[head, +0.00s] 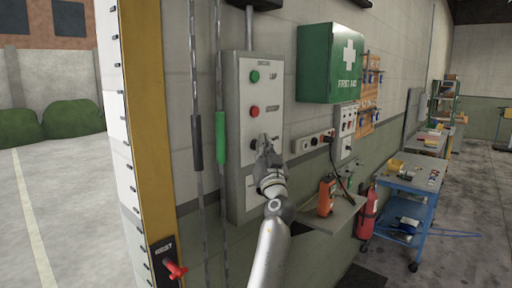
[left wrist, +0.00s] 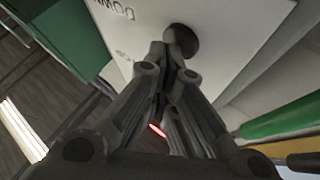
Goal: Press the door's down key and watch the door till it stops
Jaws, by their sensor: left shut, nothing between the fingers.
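The door's control panel (head: 240,180) is a pale box on the wall with a green key (head: 254,77) at the top and a red key (head: 254,111) below it. The black down key (head: 255,144) is lowest and partly behind my left gripper. My left gripper (head: 265,142) is shut and empty, its fingertips at that key. In the left wrist view the closed fingertips (left wrist: 173,55) meet or overlap the round black key (left wrist: 183,39), by the word DOWN. I cannot tell whether the key is pressed in. The door itself does not clearly show. My right gripper is not in view.
The doorway on the left opens onto a paved yard (head: 60,210), beside a yellow post (head: 155,120). A green first aid box (head: 330,62), a small shelf (head: 335,215) and a blue trolley (head: 405,185) are on the right.

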